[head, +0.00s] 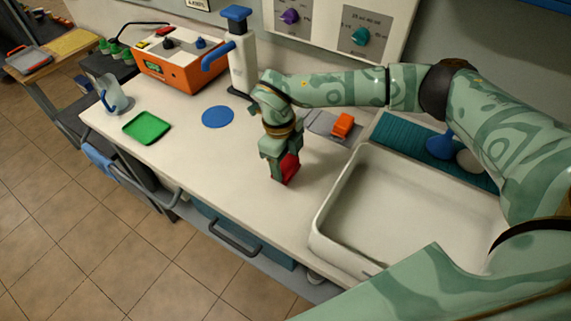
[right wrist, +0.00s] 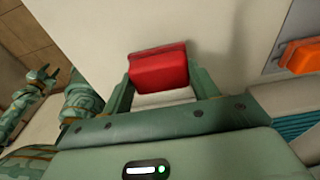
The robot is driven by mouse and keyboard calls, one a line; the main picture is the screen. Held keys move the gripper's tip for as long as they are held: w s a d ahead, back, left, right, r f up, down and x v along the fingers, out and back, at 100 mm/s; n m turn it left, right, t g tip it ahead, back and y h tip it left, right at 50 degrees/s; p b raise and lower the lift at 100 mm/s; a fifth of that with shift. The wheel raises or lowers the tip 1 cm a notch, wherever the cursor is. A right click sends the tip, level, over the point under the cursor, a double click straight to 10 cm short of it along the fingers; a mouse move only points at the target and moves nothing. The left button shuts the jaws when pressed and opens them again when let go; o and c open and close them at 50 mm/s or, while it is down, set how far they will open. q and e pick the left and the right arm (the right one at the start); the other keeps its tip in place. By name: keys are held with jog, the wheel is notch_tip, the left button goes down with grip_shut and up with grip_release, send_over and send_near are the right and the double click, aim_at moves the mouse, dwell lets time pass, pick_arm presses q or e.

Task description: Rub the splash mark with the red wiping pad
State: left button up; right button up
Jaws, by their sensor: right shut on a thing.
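The red wiping pad (head: 289,168) is a small red block low in the jaws of my right gripper (head: 281,158), over the white counter left of the sink. My right gripper is shut on the pad. In the right wrist view, the red pad (right wrist: 158,68) sits between the two green fingers, with pale counter around it. I cannot tell whether the pad touches the counter. I make out no splash mark on the visible counter; the arm and pad hide part of it. Green parts of mine, perhaps the left gripper (right wrist: 45,88), show at the left of that view.
A white sink basin (head: 328,247) lies right of the pad. A grey plate with an orange block (head: 343,124) is behind it. A blue disc (head: 217,117), green square (head: 147,128), clear jug (head: 114,96) and orange device (head: 170,66) stand left. The front-middle counter is clear.

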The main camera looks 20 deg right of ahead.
notch_tip(320, 180, up, 2)
jog(key=shift+d+r+p, duration=0.1)
jog(key=shift+p, duration=0.5)
jog(key=shift+r+p, duration=0.9)
jog(key=shift+r, duration=0.15)
